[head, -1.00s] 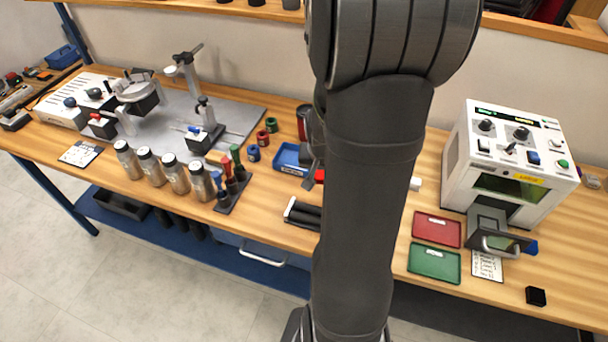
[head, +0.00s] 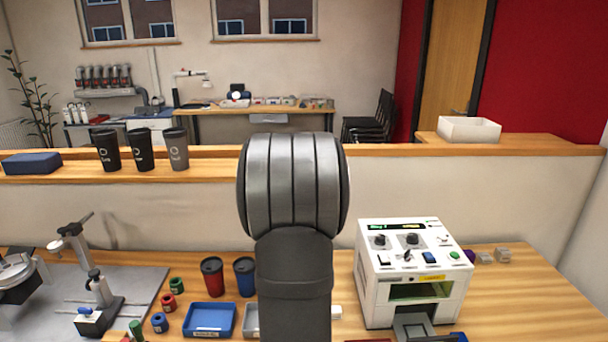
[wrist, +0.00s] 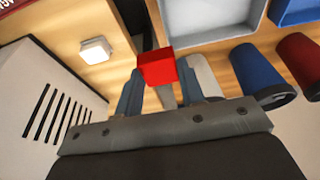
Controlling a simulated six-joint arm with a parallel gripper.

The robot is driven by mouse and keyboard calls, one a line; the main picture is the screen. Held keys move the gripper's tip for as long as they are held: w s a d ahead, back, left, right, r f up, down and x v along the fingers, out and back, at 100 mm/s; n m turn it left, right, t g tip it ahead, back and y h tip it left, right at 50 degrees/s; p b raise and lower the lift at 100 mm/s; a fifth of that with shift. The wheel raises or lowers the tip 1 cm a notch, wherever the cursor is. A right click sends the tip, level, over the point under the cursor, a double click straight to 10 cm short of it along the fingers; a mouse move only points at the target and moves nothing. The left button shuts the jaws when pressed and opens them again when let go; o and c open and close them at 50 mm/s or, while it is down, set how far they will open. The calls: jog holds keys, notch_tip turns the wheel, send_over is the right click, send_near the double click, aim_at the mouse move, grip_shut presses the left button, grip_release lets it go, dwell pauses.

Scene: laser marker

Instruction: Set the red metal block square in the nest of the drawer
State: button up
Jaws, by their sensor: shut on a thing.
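The red metal block (wrist: 158,68) shows in the wrist view, between the fingertips of my gripper (wrist: 160,92). My gripper is shut on it. In the head view my own arm hides the gripper and the block. The white laser marker (head: 410,270) stands right of my arm in the head view. Its drawer (head: 413,327) sticks out at the front and is cut off by the bottom edge, so the nest cannot be made out. The marker's vented side wall (wrist: 48,110) is at the left in the wrist view.
A grey tray (wrist: 210,22) and a blue tray (wrist: 296,10) lie near the gripper. A blue cup (wrist: 256,74) and a red cup (wrist: 298,62) stand at the right in the wrist view. A small white block (wrist: 95,50) lies on the wood between marker and gripper.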

jog(key=shift+w+d+f, duration=0.1)
jog(key=shift+w+d, duration=0.15)
jog(key=shift+d, duration=0.05)
jog(key=shift+s+d, duration=0.1)
jog(key=shift+d, duration=0.1)
jog(key=s+d+r, duration=0.2)
jog(key=s+d, duration=0.4)
jog(key=d, duration=0.6)
jog(key=s+d+r, duration=0.2)
jog(key=s+d, duration=0.4)
jog(key=d, duration=0.5)
jog(key=s+d+r, duration=0.2)
jog(key=s+d, duration=0.4)
jog(key=d, duration=0.6)
jog(key=shift+s+d, duration=0.35)
jog(key=shift+s, duration=0.05)
jog(key=shift+d, duration=0.1)
jog(key=w+a+f, duration=0.1)
jog(key=w+f, duration=0.1)
jog(key=w, duration=0.1)
jog(key=w+a+f, duration=0.2)
jog(key=w, duration=0.1)
jog(key=w+a+f, duration=0.1)
jog(key=w+f, duration=0.1)
jog(key=w, duration=0.2)
jog(key=shift+w+a+f, duration=0.1)
jog(key=shift+a+f, duration=0.1)
jog(key=shift+f, duration=2.25)
